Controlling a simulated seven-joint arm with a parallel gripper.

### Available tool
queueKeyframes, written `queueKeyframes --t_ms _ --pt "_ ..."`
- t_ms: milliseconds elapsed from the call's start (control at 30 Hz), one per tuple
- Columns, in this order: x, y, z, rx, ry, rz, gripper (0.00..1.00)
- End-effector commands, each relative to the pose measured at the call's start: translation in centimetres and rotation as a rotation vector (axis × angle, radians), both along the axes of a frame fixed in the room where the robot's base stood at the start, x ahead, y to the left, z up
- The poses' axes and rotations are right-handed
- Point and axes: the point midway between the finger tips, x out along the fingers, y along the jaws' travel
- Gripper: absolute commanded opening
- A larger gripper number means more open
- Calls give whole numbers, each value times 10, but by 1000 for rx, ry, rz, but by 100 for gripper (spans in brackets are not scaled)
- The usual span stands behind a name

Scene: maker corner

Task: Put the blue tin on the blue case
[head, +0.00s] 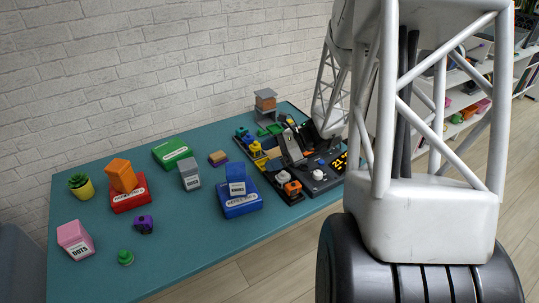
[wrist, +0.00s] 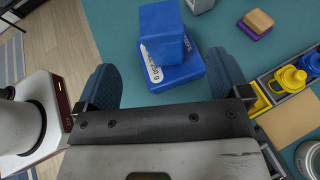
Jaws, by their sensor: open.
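The blue case (head: 241,208) lies flat on the teal table, right of the middle of the table in the head view. The blue tin (head: 236,186), a box with a white label, rests on top of it. In the wrist view the tin (wrist: 162,28) sits on the case (wrist: 180,74), covering part of its top. My gripper (wrist: 164,72) is open, its two dark blue fingers apart on either side of the case in the picture. Nothing is held between them. I cannot make out my gripper clearly in the head view.
A grey tin (head: 189,174) stands left of the case. A green case (head: 172,153), an orange tin (head: 121,175) on a red case (head: 130,199), and a pink tin (head: 75,239) are further left. A dark tray (head: 258,177) of parts lies to the right.

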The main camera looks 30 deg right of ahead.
Motion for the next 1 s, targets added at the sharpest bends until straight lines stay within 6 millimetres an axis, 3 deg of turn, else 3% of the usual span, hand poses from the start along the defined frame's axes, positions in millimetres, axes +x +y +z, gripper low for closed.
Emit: queueKeyframes --t_ms 267,467,667,1000 --pt "0 1 1 -3 -1 3 94" --pt "-5 14 10 -47 -19 54 94" --pt "-22 48 32 -165 -72 192 94" --pt "-73 114 77 -457 -227 535 94"
